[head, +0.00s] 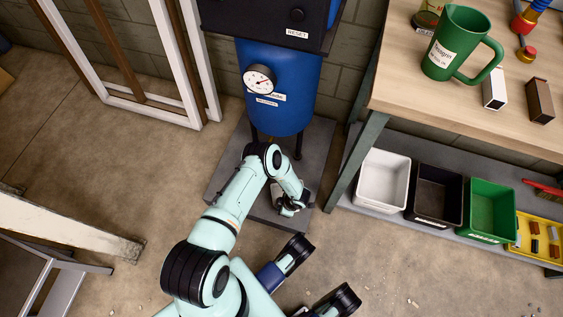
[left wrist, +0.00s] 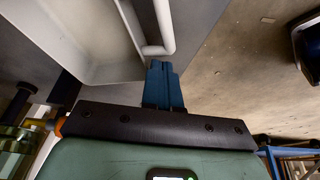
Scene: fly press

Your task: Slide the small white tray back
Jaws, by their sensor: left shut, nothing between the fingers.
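The small white tray (left wrist: 95,40) fills the upper left of the left wrist view, with its rim corner close to my fingertips. My left gripper (head: 290,208) is low over the grey base plate, in front of the tank. In the left wrist view its blue fingers (left wrist: 163,70) are shut and empty, with their tips at the tray's rim corner. I cannot tell whether they touch it. My right gripper is not in view.
The blue tank (head: 285,95) with a gauge stands on the grey base plate (head: 232,165). To the right are a workbench (head: 425,95) and a low shelf with a white bin (head: 383,178), a black bin (head: 434,195) and a green bin (head: 488,211).

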